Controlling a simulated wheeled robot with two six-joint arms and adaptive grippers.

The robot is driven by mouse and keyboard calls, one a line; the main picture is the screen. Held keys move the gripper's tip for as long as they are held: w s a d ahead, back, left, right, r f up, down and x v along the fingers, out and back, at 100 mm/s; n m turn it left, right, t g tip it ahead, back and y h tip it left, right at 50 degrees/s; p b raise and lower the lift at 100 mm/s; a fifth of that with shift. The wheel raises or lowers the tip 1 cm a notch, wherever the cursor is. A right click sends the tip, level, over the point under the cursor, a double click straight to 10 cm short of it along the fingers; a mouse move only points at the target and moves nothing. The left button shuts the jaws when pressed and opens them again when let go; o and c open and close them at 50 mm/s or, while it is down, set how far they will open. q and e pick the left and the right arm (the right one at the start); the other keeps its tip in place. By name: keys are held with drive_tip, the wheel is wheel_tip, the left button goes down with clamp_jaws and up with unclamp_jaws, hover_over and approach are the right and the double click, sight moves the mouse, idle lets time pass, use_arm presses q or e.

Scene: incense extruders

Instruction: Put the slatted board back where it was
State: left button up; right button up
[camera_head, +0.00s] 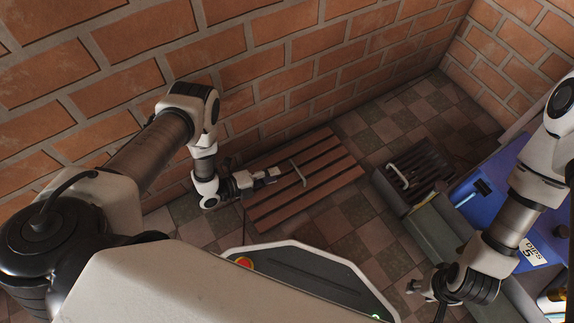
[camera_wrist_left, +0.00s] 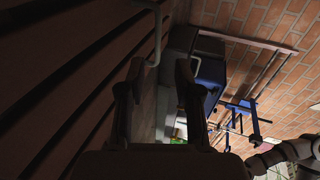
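The slatted board (camera_head: 322,168) is brown, with long parallel slats and a pale bar handle (camera_head: 299,174). It lies beside the brick wall, low near the checkered floor. My left gripper (camera_head: 274,174) is over the board, just left of the handle. In the left wrist view the two fingers (camera_wrist_left: 158,68) are apart, and the handle (camera_wrist_left: 157,38) shows beyond and between their tips, not visibly gripped. The board's slats (camera_wrist_left: 62,72) fill the left of that view. My right gripper (camera_head: 424,298) is away at the lower right, empty, with its fingers apart.
A dark grated box (camera_head: 418,168) with its own pale handle stands right of the board. A grey-green block (camera_head: 432,232) and a blue bench (camera_head: 490,178) with a "DIES 5" label are further right. Brick wall (camera_head: 285,52) closes the back. Checkered floor (camera_head: 338,222) is clear in front.

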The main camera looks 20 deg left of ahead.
use_arm(q)
drive_tip(key=shift+v, duration=1)
drive_tip(key=n, duration=0.1)
drive_tip(key=n+y, duration=0.1)
drive_tip(key=shift+w+d+r+n+g, duration=0.15)
drive_tip(key=shift+d+n+g, duration=0.15)
drive_tip(key=shift+d+n, duration=0.1)
drive_tip(key=s+a+r+n+g+y, duration=0.1)
drive_tip(key=s+r+n+g+y, duration=0.4)
drive_tip(key=s+n, duration=0.6)
drive_tip(key=s+a+r+n+g+y, duration=0.2)
drive_tip(key=s+r+n+g+y, duration=0.4)
drive_tip(key=n, duration=0.7)
wheel_tip(320, 180, up, 43)
drive_tip(key=s+t+h+p, duration=0.1)
drive_tip(key=s+h+p, duration=0.1)
drive_tip(key=p, duration=4)
drive_tip(key=shift+h+p, duration=0.3)
drive_tip(key=shift+p, duration=0.05)
drive_tip(key=shift+r, duration=0.15)
